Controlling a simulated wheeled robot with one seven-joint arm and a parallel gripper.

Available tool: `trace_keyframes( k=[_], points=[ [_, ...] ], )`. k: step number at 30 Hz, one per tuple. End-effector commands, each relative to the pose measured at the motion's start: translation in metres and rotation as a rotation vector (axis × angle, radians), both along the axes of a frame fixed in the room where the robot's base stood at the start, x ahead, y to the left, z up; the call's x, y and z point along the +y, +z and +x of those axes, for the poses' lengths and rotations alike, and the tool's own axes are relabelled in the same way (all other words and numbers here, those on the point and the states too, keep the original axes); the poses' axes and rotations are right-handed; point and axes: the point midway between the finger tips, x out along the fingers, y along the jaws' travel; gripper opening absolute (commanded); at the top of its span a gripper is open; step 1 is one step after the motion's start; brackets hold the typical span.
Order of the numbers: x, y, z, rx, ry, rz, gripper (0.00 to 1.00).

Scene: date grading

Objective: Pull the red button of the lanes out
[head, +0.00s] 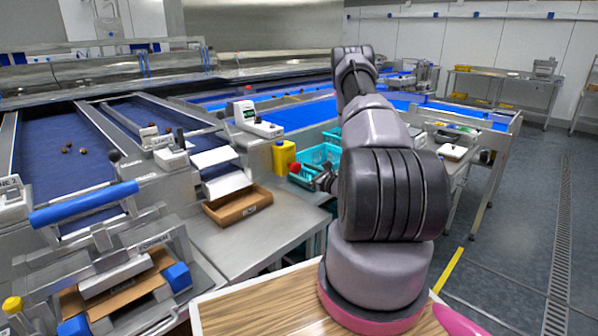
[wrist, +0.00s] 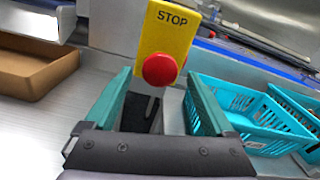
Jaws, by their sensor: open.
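The red button (wrist: 160,69) sits on the face of a yellow box (wrist: 168,38) marked STOP. In the wrist view it is ahead of my gripper (wrist: 157,90), whose two teal fingers stand apart on either side below it. The fingers do not appear to touch the button. In the head view the yellow box (head: 283,157) stands at the end of the lanes, and the red button (head: 295,168) shows at its right lower edge. My gripper (head: 322,178) is close to it there, partly hidden by my arm.
Teal baskets (head: 317,158) lie right of and behind the button; they also show in the wrist view (wrist: 240,118). A cardboard tray (head: 238,206) sits to the left on the steel table (head: 255,240). Blue lanes with a few dates run at the left.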

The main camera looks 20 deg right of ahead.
Motion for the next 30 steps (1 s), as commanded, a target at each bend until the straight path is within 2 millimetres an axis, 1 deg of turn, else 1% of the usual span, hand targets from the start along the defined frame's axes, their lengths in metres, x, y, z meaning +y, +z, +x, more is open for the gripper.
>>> trace_keyframes(
  k=[1,6,9,12,15,18,30],
  points=[
    [-0.005,0.0,-0.01,0.002,-0.005,0.002,0.89],
    [-0.018,0.0,-0.044,0.003,-0.005,0.001,0.89],
    [-0.024,0.0,-0.061,0.002,-0.006,0.003,0.89],
    [-0.028,0.0,-0.073,0.002,-0.004,0.001,0.89],
    [-0.03,0.0,-0.08,0.002,-0.003,0.002,0.89],
    [-0.03,0.0,-0.083,0.001,-0.001,0.002,0.89],
    [-0.03,0.0,-0.083,0.001,-0.001,0.001,0.89]
  ],
)
